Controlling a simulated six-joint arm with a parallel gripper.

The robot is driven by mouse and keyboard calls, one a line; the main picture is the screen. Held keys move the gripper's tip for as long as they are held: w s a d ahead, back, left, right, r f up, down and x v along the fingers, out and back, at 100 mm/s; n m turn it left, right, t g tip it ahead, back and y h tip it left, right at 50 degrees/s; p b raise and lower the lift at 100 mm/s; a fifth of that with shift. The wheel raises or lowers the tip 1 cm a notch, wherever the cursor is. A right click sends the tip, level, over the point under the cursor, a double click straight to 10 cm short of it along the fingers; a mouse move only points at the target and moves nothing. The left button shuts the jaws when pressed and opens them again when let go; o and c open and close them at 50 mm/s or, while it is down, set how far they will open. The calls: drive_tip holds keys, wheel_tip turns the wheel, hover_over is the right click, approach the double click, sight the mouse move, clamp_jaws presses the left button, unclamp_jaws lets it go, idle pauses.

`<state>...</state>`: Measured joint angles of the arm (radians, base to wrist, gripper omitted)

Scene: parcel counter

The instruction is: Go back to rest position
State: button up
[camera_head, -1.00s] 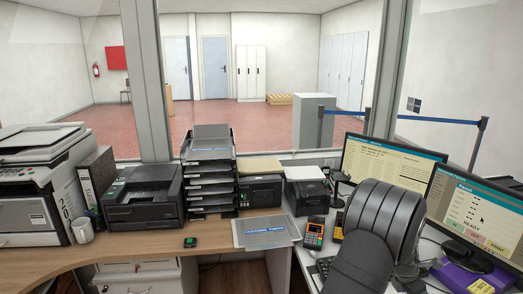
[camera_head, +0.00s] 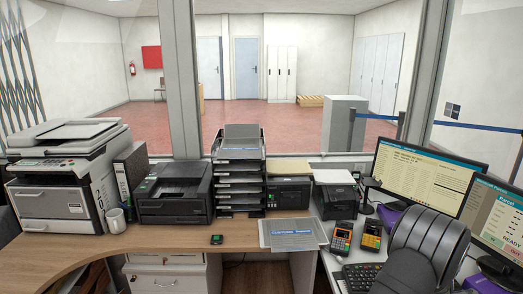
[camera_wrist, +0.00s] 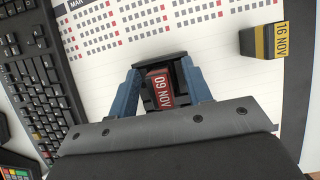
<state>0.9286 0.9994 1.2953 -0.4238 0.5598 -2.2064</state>
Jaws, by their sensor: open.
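My gripper (camera_wrist: 161,68) shows in the wrist view, with its two blue fingers apart. A dark-bodied block with a red face marked "09 NOV" (camera_wrist: 160,88) is between the fingers. I cannot tell whether either finger touches it. A printed calendar sheet (camera_wrist: 225,85) lies beneath. In the head view, only my dark arm shows at the lower right, and my gripper is hidden or out of frame there.
A black and yellow block marked "16 NOV" (camera_wrist: 266,41) stands right of my gripper. A black keyboard (camera_wrist: 38,85) lies to the left. Two monitors (camera_head: 415,172) stand behind my arm, and card terminals (camera_head: 342,238) to its left. The wooden desk (camera_head: 130,243) has clear room.

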drive_tip(key=v, duration=1.7)
drive_tip(key=x, duration=1.7)
drive_tip(key=shift+d+f, duration=0.1)
drive_tip(key=shift+f, duration=0.2)
wheel_tip(320, 180, up, 6)
drive_tip(key=shift+f, duration=0.1)
drive_tip(key=s+a+r, duration=0.1)
drive_tip(key=s+a, duration=0.1)
drive_tip(key=s, duration=0.8)
drive_tip(key=s+a+r, duration=0.1)
drive_tip(key=s+a, duration=0.1)
drive_tip(key=s, duration=0.8)
drive_tip(key=shift+s+a+m, duration=0.15)
drive_tip(key=shift+a+m, duration=0.15)
drive_tip(key=shift+a, duration=0.05)
